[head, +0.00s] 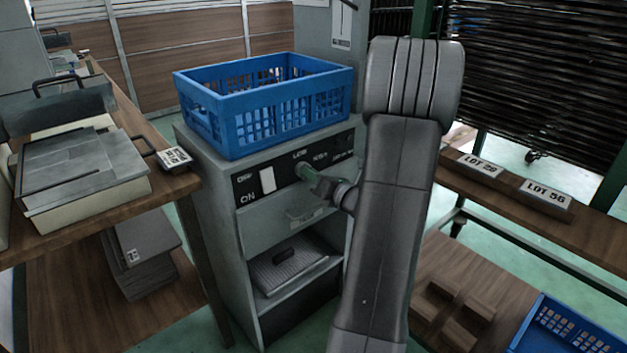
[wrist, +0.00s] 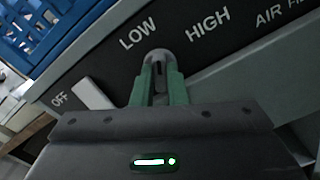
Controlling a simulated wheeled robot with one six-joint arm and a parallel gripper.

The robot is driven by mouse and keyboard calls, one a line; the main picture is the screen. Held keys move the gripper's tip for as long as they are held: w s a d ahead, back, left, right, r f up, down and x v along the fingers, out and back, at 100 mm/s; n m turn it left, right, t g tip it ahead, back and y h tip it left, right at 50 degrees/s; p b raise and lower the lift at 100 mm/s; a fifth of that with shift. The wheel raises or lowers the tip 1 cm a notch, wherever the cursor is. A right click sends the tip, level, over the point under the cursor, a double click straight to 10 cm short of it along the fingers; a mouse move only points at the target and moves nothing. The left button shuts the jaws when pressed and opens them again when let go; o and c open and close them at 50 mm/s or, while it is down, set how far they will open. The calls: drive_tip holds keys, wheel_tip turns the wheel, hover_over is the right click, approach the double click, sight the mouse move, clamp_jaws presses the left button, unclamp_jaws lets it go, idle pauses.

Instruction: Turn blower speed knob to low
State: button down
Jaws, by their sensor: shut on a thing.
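The blower speed knob (wrist: 158,62) is a grey knob on the black control panel (head: 245,181) of a grey cabinet. In the wrist view it sits just below the word LOW, with OFF to the left and HIGH to the right. My gripper (wrist: 160,82) has its two green fingers on either side of the knob, shut on it. Which way the knob's pointer faces is hard to tell.
A white switch (head: 267,180) marked ON is left of the knob. A blue crate (head: 290,134) stands on the cabinet, close above the panel. Wooden benches stand left (head: 130,213) and right (head: 480,185). A drawer handle (head: 305,216) is below the panel.

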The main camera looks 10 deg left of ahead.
drive_tip(key=n+b, duration=0.4)
drive_tip(key=n, duration=0.1)
drive_tip(key=shift+s+n, duration=0.1)
drive_tip(key=shift+n, duration=0.2)
idle(0.5)
drive_tip(key=c, duration=1.4)
unclamp_jaws()
drive_tip(key=shift+c, duration=0.2)
drive_tip(key=p+v, duration=0.2)
drive_tip(key=v, duration=1.1)
drive_tip(key=shift+s+d+p, duration=0.25)
drive_tip(key=shift+p, duration=0.1)
drive_tip(key=shift+a, duration=0.1)
